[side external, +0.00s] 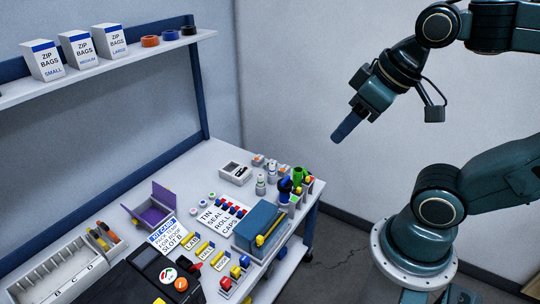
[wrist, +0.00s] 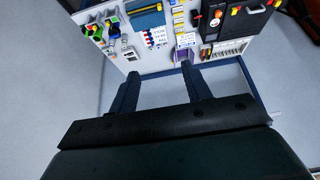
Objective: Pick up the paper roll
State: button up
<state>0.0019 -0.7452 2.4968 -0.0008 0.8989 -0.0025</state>
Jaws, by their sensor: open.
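My gripper (side external: 340,134) is raised in the air to the right of the workbench, well above it and away from its items. In the wrist view, its two fingers (wrist: 158,74) are spread apart with nothing between them. I cannot pick out the paper roll with certainty. Small white cylinders (side external: 260,186) stand near the bench's back right corner, and small round white pieces (side external: 193,210) lie left of a card reading TIN, SEAL, ROLL, CAPS (side external: 218,216). These are too small to tell apart.
The workbench (side external: 195,180) is crowded with a blue box (side external: 256,228), a purple open bin (side external: 152,207), a white device (side external: 235,173), a black case (side external: 135,278) and a divided rack (side external: 55,270). A shelf (side external: 110,62) holds bag boxes and tape rolls. Air around my gripper is free.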

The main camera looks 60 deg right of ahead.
jog(key=w+d+n, duration=0.1)
jog(key=w+d, duration=0.1)
jog(key=w, duration=0.5)
jog(key=w+d, duration=0.3)
jog(key=w, duration=0.4)
jog(key=n+g+y, duration=0.1)
jog(key=n, duration=0.1)
send_over(272, 164)
jog(key=s+d, duration=0.1)
jog(key=s, duration=0.4)
notch_tip(272, 164, down, 34)
jog(key=shift+d+f, duration=0.25)
jog(key=shift+x, duration=4.35)
jog(key=shift+a, duration=0.1)
